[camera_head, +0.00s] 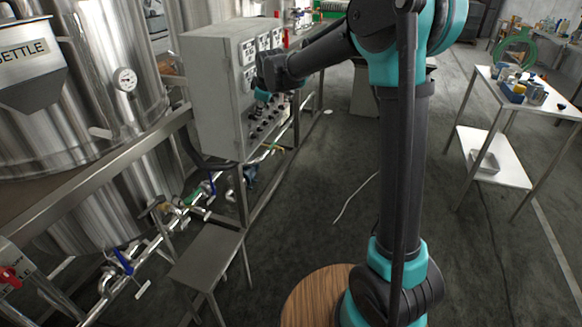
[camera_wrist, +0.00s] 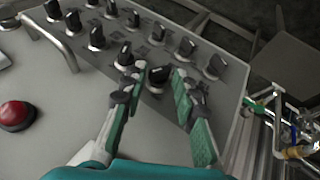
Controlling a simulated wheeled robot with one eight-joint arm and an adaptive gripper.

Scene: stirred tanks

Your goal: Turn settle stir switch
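The grey control panel (camera_wrist: 85,75) fills much of the wrist view and carries rows of black rotary switches. My gripper (camera_wrist: 157,76) is open over the panel, with one green-padded finger on each side of a black switch knob (camera_wrist: 159,75). Gaps show between the knob and both fingers. I cannot read the labels, so I cannot tell which switch is the settle stir switch. In the head view my gripper (camera_head: 266,90) is at the front of the grey cabinet (camera_head: 215,105). A tank sign (camera_head: 24,49) at the left reads SETTLE.
Other knobs (camera_wrist: 97,38) stand close around the gripper. A red button (camera_wrist: 16,115) and a metal handle (camera_wrist: 55,43) are on the panel. A stool (camera_head: 208,257) and pipes stand below the cabinet. A white table (camera_head: 500,110) is at the right; floor between is mostly clear.

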